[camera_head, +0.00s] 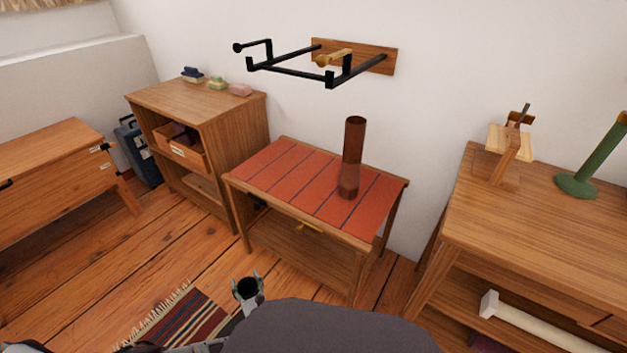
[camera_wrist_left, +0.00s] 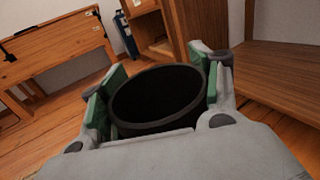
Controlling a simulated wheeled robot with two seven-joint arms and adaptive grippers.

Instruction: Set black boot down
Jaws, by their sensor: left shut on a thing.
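The black boot (camera_wrist_left: 158,97) shows in the left wrist view as a round dark opening with a thick rim. My left gripper (camera_wrist_left: 157,92) is shut on it, with green pads on both sides of the rim. In the head view my left gripper (camera_head: 247,289) is low in the middle, in front of the red-topped bench, with the boot's dark opening (camera_head: 248,286) between its fingers. The boot's lower part is hidden, so I cannot tell whether it touches the floor. My right gripper is not in view.
The bench (camera_head: 283,168) carries a tall brown tube (camera_head: 353,155). A striped rug (camera_head: 185,315) lies on the floor at the left of the gripper. A cabinet (camera_head: 195,98) stands behind left, a desk (camera_head: 550,235) at right. A black rack (camera_head: 300,70) hangs above the bench.

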